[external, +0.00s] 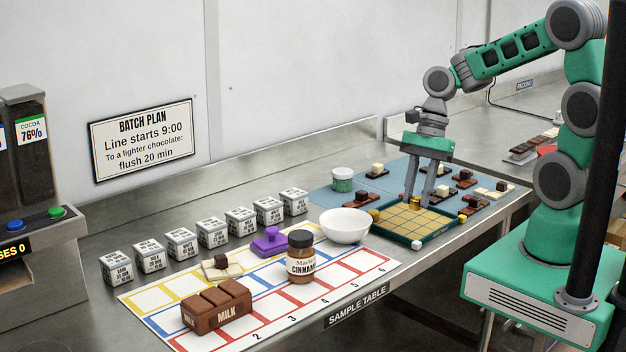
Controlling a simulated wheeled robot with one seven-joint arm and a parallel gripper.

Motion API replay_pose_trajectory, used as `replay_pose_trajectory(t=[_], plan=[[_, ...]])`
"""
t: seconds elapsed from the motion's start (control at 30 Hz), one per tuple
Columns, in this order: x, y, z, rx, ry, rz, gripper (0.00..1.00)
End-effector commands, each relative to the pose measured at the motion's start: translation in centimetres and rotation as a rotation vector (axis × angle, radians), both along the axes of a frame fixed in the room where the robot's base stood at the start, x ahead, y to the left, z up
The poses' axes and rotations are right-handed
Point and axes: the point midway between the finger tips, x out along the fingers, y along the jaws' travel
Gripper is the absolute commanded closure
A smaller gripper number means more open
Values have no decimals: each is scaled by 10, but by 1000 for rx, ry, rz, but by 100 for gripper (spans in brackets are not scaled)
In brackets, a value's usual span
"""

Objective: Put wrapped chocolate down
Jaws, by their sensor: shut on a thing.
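My gripper (415,203) points down over the green-rimmed tray (391,237) with its gold grid of compartments. Its two grey fingers are shut on a small gold wrapped chocolate (415,204), near the back of the grid. The fingers hide part of the chocolate, and I cannot tell whether it touches the tray. The visible front compartments look empty. Small gold pieces also show at the tray's left corner (374,215) and right side (462,218).
A white bowl (345,226) stands just left of the tray. A cinnamon jar (300,258), a purple object (269,242) and a milk chocolate block (216,307) are on the numbered mat (165,297). A blue mat (335,203) with several chocolates and a green tub (342,180) lies behind.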

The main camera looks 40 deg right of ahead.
Motion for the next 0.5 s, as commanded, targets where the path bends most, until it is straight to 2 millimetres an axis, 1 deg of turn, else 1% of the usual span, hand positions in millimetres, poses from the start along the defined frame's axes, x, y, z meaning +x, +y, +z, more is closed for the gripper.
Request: replay_pose_trajectory(t=[0.03, 0.1, 0.17, 0.2, 0.27, 0.3, 0.33, 0.4, 0.5], plan=[[13, 18, 2, 0, 9, 61, 100], [35, 35, -6, 0, 6, 109, 100], [54, 43, -12, 0, 4, 131, 100], [68, 47, -15, 0, 4, 136, 100], [90, 46, -17, 0, 2, 133, 100], [106, 45, -15, 0, 1, 126, 100], [116, 44, -12, 0, 0, 123, 100], [139, 43, 0, 0, -2, 119, 100], [160, 42, 14, 0, 0, 115, 100]])
